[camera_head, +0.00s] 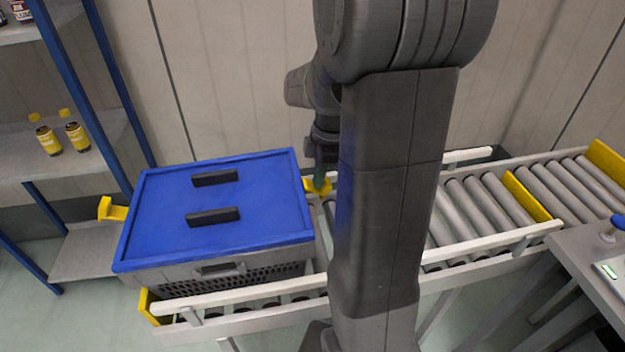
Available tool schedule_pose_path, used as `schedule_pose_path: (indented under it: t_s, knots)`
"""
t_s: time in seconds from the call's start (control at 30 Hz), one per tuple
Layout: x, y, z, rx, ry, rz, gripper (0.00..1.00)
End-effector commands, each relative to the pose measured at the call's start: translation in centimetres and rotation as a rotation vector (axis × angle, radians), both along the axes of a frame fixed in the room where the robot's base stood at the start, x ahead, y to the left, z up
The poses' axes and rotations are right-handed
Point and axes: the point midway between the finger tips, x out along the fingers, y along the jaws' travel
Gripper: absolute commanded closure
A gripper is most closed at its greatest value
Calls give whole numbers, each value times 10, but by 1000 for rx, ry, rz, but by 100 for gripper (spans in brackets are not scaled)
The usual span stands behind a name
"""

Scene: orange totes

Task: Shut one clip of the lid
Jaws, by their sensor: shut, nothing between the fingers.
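A blue lid (215,208) with two black handles lies on a grey crate (185,277) with perforated sides. A yellow clip (113,209) sticks outward from the lid's left side. A second yellow clip (311,186) is at the lid's right side and also reaches outward; its far part is partly covered by my gripper. My gripper (321,181) is shut and empty, pointing down at the right clip. It looks very close to that clip; I cannot tell whether they touch.
The crate stands on a roller conveyor (245,296) with white rails and yellow end stops. A shelf (85,250) with blue posts and several bottles is at the left. A grey table (592,255) is at the right. My arm hides the conveyor's middle.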

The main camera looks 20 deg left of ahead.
Motion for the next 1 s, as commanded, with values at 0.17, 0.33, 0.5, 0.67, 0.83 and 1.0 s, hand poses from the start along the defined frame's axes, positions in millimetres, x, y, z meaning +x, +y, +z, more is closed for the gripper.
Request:
schedule_pose_path:
  t_s: [0.17,0.33,0.5,0.67,0.83,1.0]
  knots:
    - [0,0,0,0,0,0,100]
    - [1,-1,-4,0,0,0,100]
    - [2,-2,-9,0,0,0,100]
    - [2,-3,-9,0,0,0,100]
    - [2,-3,-9,0,0,0,100]
    - [2,-3,-14,0,0,0,100]
